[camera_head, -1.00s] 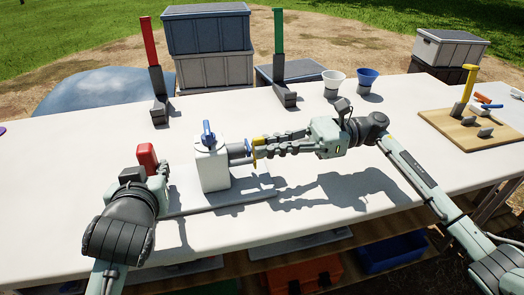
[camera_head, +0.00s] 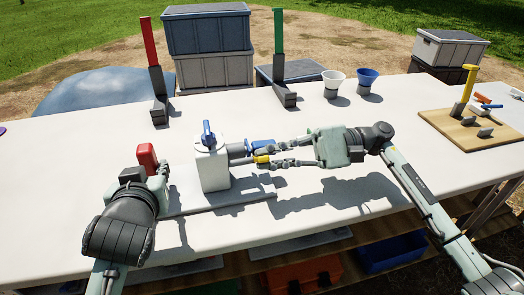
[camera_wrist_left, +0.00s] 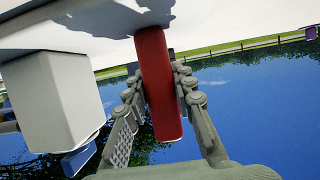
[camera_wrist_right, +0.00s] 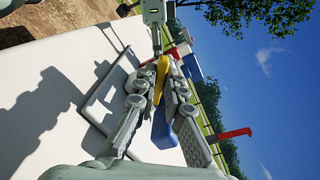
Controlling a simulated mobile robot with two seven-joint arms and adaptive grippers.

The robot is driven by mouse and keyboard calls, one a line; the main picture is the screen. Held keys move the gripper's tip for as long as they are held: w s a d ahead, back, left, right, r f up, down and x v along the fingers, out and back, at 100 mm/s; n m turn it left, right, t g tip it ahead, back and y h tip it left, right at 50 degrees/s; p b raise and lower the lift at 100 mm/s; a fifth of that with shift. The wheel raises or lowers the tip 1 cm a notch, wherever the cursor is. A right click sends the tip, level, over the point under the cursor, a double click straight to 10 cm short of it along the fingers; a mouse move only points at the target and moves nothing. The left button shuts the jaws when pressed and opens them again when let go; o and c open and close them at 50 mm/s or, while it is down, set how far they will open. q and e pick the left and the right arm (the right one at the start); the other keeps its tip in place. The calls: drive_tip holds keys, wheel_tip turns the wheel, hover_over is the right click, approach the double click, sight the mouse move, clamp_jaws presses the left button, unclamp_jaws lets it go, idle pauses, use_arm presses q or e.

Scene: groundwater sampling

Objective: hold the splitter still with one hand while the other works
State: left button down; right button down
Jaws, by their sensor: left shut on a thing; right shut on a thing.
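The splitter is a white box (camera_head: 213,172) with a blue knob (camera_head: 208,133) on top, upright on a pale base plate (camera_head: 240,202). A red handle (camera_head: 147,155) stands at its left; it also shows in the left wrist view (camera_wrist_left: 158,85). My left gripper (camera_head: 153,168) is shut on the red handle. At the right side a grey port (camera_head: 238,149) carries a yellow-and-blue handle (camera_head: 262,158), also in the right wrist view (camera_wrist_right: 162,78). My right gripper (camera_head: 270,152) is shut on this handle; the fingers partly hide it.
A red post (camera_head: 151,50) and a green post (camera_head: 279,45) stand on the table behind. White (camera_head: 333,80) and blue (camera_head: 367,78) cups stand at the back right. A wooden board (camera_head: 450,122) with a yellow upright lies at the right. The table front centre is clear.

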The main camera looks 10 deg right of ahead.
drive_tip(key=shift+s+f+n, duration=0.1)
drive_tip(key=shift+f+n, duration=0.1)
drive_tip(key=shift+n, duration=0.5)
drive_tip(key=n, duration=0.2)
drive_tip(key=shift+s+f+n, duration=0.15)
drive_tip(key=shift+f+n, duration=0.15)
drive_tip(key=n, duration=0.3)
drive_tip(key=shift+s+f, duration=0.1)
drive_tip(key=shift+f, duration=0.25)
drive_tip(key=shift+f+n, duration=0.1)
drive_tip(key=shift+n, duration=0.3)
drive_tip(key=c, duration=1.5)
unclamp_jaws()
drive_tip(key=shift+c, duration=0.2)
drive_tip(key=shift+d, duration=0.1)
